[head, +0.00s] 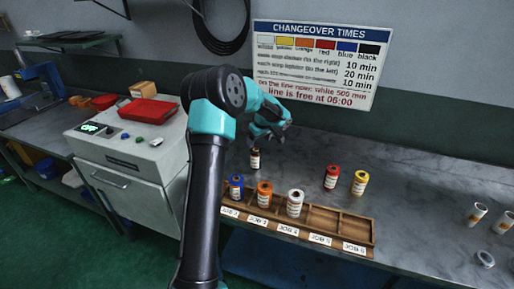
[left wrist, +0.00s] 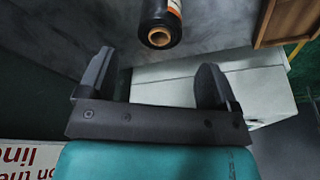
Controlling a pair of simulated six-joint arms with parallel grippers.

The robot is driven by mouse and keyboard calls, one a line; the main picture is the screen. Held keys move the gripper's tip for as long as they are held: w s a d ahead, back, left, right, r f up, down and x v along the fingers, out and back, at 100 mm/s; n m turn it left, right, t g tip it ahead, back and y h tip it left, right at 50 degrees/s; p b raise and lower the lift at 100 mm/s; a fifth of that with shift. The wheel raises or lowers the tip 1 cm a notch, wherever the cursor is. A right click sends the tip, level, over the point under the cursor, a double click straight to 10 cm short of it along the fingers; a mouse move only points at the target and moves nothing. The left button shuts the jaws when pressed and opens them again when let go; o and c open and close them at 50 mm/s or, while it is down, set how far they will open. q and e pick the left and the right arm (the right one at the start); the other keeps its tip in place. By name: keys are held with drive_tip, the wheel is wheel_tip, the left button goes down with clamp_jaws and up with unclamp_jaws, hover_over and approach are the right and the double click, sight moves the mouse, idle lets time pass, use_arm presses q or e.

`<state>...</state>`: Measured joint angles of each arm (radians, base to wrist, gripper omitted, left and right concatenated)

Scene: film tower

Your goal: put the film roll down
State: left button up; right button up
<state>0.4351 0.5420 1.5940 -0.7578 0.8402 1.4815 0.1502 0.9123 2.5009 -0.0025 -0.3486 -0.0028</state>
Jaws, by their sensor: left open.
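A black film roll (head: 255,160) with a white and orange label stands on the grey table, behind the wooden rack. It also shows at the top of the left wrist view (left wrist: 161,20), beyond the fingertips and apart from them. My left gripper (head: 268,137) is just above and beside this roll. Its two fingers stand wide apart with nothing between them in the left wrist view (left wrist: 157,65). A blue roll (head: 236,187), an orange roll (head: 264,194) and a white roll (head: 295,203) stand in the rack (head: 326,221). My right gripper is out of view.
A red roll (head: 331,177) and a yellow roll (head: 360,183) stand behind the rack's right half, whose compartments are empty. White cups (head: 476,213) stand far right. A machine with a red tray (head: 146,111) is left. A changeover sign (head: 319,62) hangs behind.

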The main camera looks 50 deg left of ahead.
use_arm(q)
drive_tip(key=shift+v, duration=1.15)
